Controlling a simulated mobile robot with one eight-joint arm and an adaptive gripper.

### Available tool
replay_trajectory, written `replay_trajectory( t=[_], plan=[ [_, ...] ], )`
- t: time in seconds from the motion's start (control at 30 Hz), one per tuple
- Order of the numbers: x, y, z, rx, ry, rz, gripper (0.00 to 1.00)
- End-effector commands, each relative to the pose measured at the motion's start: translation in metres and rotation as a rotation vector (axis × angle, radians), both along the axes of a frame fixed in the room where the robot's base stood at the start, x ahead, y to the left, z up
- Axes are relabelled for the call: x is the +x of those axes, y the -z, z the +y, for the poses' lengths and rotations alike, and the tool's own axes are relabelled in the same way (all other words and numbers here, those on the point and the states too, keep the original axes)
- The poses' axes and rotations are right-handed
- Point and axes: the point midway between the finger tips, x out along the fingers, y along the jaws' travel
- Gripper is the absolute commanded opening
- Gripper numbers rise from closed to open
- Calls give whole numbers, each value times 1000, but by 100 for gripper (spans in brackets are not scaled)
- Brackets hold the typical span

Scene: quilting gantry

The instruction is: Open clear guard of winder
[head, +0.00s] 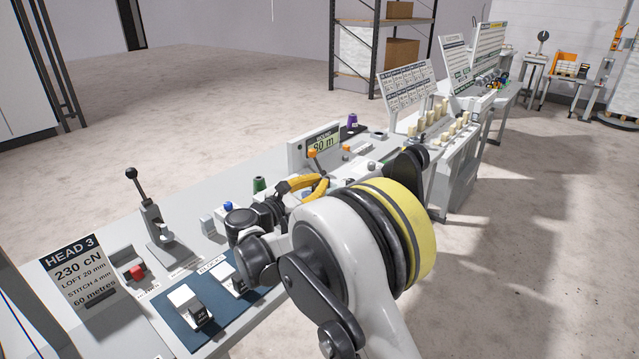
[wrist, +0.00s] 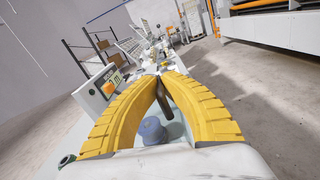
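My gripper (wrist: 159,74) has yellow ribbed fingers whose tips come together in the wrist view. In the head view my gripper (head: 306,184) is low over the bench unit with the "80 m" display, partly hidden by my arm. A dark rod (wrist: 163,98) shows between the fingers, just below the tips; I cannot tell whether they touch it. A blue-grey spool-like part (wrist: 152,130) sits below, within the finger arch. A pale see-through surface around it may be the clear guard; its edges and angle are unclear.
The "80 m" display (head: 323,145) stands behind my gripper, beside an orange-knobbed lever (head: 312,153). A green spool (head: 259,185) and purple spool (head: 352,120) stand nearby. A black-knobbed lever (head: 150,205) rises at left.

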Motion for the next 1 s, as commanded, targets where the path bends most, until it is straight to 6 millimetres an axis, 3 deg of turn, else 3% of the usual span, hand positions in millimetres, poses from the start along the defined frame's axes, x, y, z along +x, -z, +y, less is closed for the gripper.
replay_trajectory(
  t=[0.47, 1.0],
  plan=[
    [3, -14, 4, -88, 0, 68, 0],
    [25, -57, 33, -468, -1, 364, 0]
  ],
)
